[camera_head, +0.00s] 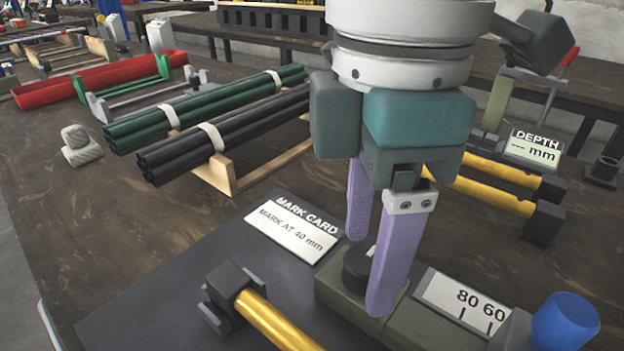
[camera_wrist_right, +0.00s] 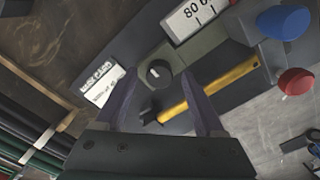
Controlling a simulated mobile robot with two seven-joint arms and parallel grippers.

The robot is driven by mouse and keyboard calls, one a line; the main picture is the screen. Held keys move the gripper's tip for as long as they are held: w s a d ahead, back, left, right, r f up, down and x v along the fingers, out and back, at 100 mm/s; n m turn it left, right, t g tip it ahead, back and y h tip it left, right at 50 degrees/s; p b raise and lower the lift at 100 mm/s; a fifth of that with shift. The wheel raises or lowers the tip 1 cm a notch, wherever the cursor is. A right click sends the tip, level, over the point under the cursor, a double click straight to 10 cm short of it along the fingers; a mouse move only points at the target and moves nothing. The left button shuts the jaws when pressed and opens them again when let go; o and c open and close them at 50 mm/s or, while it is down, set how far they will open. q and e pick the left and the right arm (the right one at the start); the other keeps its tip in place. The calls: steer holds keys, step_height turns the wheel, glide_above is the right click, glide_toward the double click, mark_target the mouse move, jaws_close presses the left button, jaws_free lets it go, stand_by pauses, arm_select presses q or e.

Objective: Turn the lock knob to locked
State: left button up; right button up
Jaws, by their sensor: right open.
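The lock knob (camera_head: 355,266) is a small black round knob on an olive-green block (camera_head: 338,292). In the right wrist view the knob (camera_wrist_right: 158,71) shows a white mark on its top. My right gripper (camera_head: 370,272) points down over the knob, with its two purple fingers open. In the head view one finger stands behind the knob and one in front, partly hiding it. In the right wrist view the knob appears between and just beyond the fingertips (camera_wrist_right: 160,82). I cannot tell whether either finger touches it. My left gripper is not in view.
A yellow rod (camera_head: 275,322) in a black holder lies in front. A scale plate marked 80 60 (camera_head: 462,300) and a blue knob (camera_head: 565,322) stand right. A red knob (camera_wrist_right: 296,81) shows in the right wrist view. The mark card (camera_head: 294,228) lies left; tube bundles (camera_head: 222,134) lie behind.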

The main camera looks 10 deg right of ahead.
steer(key=shift+f, duration=0.4)
jaws_close()
stand_by(0.4)
